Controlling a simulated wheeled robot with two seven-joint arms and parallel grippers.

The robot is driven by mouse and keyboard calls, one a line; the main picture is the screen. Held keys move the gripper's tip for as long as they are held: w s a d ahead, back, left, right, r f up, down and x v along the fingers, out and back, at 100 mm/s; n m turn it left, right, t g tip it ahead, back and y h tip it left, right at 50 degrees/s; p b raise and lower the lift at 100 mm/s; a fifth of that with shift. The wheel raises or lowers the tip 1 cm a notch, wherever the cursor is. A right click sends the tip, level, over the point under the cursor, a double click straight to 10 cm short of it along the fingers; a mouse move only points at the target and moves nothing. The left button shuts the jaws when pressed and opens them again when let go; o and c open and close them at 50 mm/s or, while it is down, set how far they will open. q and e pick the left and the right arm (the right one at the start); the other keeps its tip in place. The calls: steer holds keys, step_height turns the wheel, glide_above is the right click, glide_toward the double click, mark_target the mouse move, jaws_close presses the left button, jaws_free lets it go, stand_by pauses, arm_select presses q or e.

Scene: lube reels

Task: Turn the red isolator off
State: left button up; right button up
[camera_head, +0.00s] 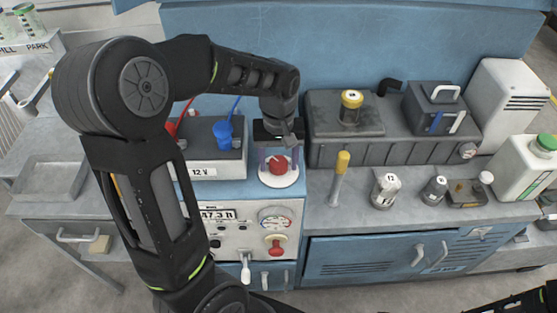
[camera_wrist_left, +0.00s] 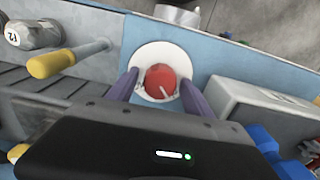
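The red isolator is a red knob (camera_head: 278,165) on a round white base, on the blue top of the panel cabinet. In the left wrist view the red knob (camera_wrist_left: 161,80) shows from above with a pale bar or lever at its side. My left gripper (camera_head: 279,158) points down over it. In the wrist view, the two purple fingers of the left gripper (camera_wrist_left: 160,86) stand either side of the knob with small gaps, so it looks open around the knob. Contact lower down cannot be seen. My right gripper is not clearly seen; only a dark arm part shows at bottom right.
A battery box marked 12 V (camera_head: 203,171) with red and blue clamps stands just left. A yellow-handled tool (camera_head: 341,170) stands close on the right. The cabinet front has a gauge (camera_head: 275,219) and a red tap (camera_head: 276,246). A grey tank (camera_head: 400,142) lies behind right.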

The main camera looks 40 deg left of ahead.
mark_target(278, 162)
arm_select(q)
steer(key=shift+o, duration=0.2)
step_height(278, 162, up, 8)
steer(key=shift+f+b, duration=0.1)
steer(key=shift+b, duration=0.2)
stand_by(0.7)
